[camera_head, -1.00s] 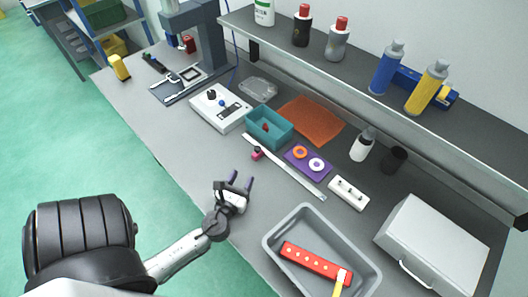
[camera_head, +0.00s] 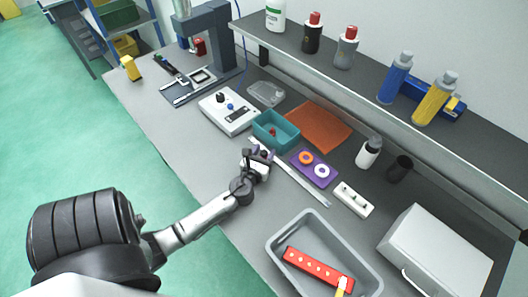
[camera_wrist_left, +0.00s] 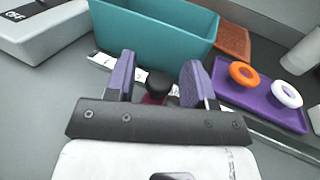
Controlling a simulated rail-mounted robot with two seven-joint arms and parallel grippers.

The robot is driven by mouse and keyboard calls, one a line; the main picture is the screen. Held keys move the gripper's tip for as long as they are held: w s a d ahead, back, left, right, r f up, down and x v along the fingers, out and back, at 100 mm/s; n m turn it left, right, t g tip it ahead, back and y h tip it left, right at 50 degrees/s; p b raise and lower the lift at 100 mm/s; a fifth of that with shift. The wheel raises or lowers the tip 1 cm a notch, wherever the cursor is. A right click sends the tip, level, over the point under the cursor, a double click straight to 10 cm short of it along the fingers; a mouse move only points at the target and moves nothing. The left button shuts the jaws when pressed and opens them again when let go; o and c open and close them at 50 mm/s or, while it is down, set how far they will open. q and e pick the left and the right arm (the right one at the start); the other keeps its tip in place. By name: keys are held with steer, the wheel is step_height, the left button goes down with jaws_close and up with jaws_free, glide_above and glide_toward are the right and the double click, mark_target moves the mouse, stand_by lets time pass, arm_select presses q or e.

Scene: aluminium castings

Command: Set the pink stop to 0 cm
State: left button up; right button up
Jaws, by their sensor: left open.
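The pink stop (camera_wrist_left: 152,98) with its black knob (camera_wrist_left: 160,85) sits on the white rail in the left wrist view, partly hidden behind my gripper. The white rail (camera_head: 303,184) runs diagonally across the bench, and its near-left part is covered by my gripper in the head view. It also shows in the left wrist view (camera_wrist_left: 101,60). My left gripper (camera_head: 258,150) is over the rail's left end. Its purple fingers (camera_wrist_left: 158,78) are open, one on each side of the knob in the picture. I cannot tell whether they touch it. My right gripper is not in view.
A teal bin (camera_head: 271,138) stands just behind the rail's left end. A purple tray (camera_head: 304,175) with an orange ring (camera_head: 306,158) and a white ring (camera_head: 322,171) lies beside the rail. A grey tray (camera_head: 276,245) holding a red bar (camera_head: 315,268) is in front.

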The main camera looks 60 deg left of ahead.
arm_select(q)
steer(key=shift+c, duration=0.4)
jaws_close()
